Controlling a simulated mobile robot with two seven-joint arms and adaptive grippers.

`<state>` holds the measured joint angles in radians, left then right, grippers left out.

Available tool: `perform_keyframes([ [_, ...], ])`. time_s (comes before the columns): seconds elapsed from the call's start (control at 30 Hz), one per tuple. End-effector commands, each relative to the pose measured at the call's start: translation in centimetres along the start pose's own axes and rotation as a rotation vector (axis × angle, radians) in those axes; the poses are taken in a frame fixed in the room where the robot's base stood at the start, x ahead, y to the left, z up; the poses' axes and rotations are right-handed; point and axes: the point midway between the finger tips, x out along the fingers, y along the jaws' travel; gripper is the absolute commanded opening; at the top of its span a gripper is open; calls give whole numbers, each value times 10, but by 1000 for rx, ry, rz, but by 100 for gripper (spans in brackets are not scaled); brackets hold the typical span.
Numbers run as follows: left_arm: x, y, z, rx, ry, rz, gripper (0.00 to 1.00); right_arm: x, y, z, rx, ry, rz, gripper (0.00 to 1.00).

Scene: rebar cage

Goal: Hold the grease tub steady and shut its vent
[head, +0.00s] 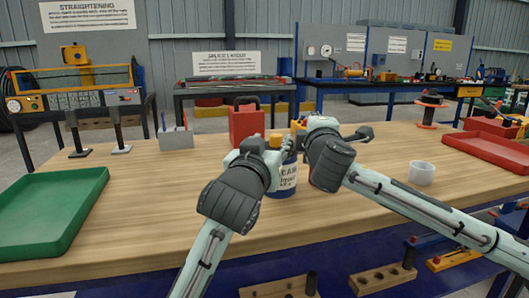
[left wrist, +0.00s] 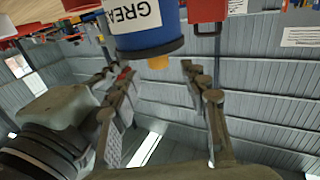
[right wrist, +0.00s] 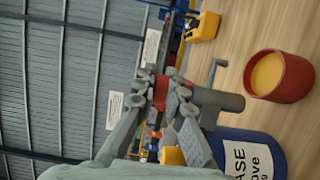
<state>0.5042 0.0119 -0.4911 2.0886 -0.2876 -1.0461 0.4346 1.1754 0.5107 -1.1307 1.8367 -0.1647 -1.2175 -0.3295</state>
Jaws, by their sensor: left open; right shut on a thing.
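The grease tub (head: 286,180) is blue with a white label and stands on the wooden bench, partly hidden by my grippers. Its yellow top piece (head: 275,139) shows between them. In the left wrist view the tub (left wrist: 148,42) is at the top, with the yellow piece (left wrist: 158,62) below its dark rim. My left gripper (head: 260,148) is open beside the tub's top; its fingers (left wrist: 158,90) are apart with nothing between them. My right gripper (head: 312,124) is to the tub's right, shut on a grey tool (right wrist: 218,97) with a bent end. The tub's lower right side shows there (right wrist: 252,155).
A red cup with yellow contents (right wrist: 283,78) stands near the tub. A red can (head: 246,124) is behind my left gripper. A green tray (head: 50,212) is at left, a white cup (head: 421,173) and red tray (head: 495,150) at right. The bench's left-middle is clear.

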Motion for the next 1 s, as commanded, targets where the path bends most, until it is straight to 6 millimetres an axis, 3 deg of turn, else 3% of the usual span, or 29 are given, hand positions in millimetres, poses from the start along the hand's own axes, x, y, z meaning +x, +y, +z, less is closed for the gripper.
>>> perform_keyframes([
  [0.1, -27, 0, 0, -3, 0, 2, 45, 0, 0, 0, 0, 1, 0, 0],
  [0.33, -60, 0, 0, -2, 0, 1, 45, 0, 0, 0, 0, 1, 0, 0],
  [0.83, -68, 0, 0, 0, 1, 0, 45, 0, 0, 0, 0, 1, 0, 0],
  [0.87, -68, 0, 0, 0, 1, 0, 45, 0, 0, -1, 0, 1, 0, 14],
  [1.0, -68, 0, 0, -1, 1, 0, 45, 0, 0, 0, 0, 1, 0, 31],
])
